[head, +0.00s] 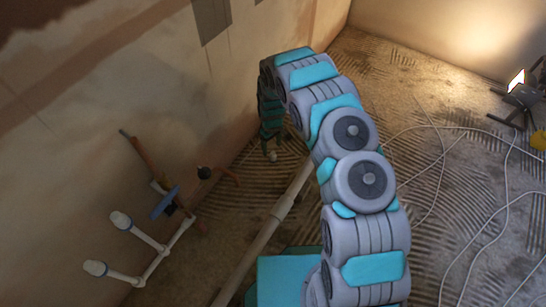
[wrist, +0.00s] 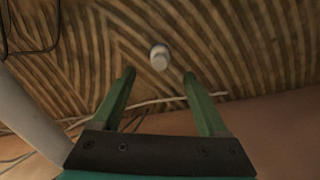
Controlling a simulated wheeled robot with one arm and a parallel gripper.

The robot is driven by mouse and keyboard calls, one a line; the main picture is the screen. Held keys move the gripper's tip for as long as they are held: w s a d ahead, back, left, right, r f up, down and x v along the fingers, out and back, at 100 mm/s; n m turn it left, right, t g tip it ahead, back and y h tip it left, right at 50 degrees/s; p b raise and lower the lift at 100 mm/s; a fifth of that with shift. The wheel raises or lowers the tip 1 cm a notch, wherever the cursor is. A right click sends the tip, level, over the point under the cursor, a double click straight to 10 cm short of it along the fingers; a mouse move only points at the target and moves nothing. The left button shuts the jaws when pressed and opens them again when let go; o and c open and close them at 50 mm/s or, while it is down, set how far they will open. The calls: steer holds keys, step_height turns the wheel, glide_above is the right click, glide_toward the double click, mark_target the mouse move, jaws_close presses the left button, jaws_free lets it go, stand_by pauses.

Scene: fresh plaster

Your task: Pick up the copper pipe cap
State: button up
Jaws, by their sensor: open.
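A small pale, rounded piece (wrist: 159,57) lies on the ridged floor in the wrist view. It is the only cap-like thing there, but it looks off-white, and I cannot tell if it is copper. My gripper (wrist: 159,77) is open, its two green fingers pointing at the piece. The piece appears just beyond the fingertips, centred between them, and nothing is held. In the head view a small pale spot (head: 272,156) shows at the lower end of my arm, near the wall. My fingers are mostly hidden there.
A thick pale pipe (head: 283,205) runs along the floor close to my arm; it also shows in the wrist view (wrist: 28,112). White and copper-coloured pipework (head: 165,250) stands by the plaster wall (head: 120,90). Cables (head: 440,160) and a lit work lamp (head: 517,90) are at right.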

mark_target(273, 153)
steer(key=f, duration=0.5)
steer(key=shift+s+d+f, duration=0.1)
steer(key=shift+s+d, duration=0.15)
steer(key=shift+s, duration=0.1)
steer(key=shift+w, duration=0.1)
jaws_close()
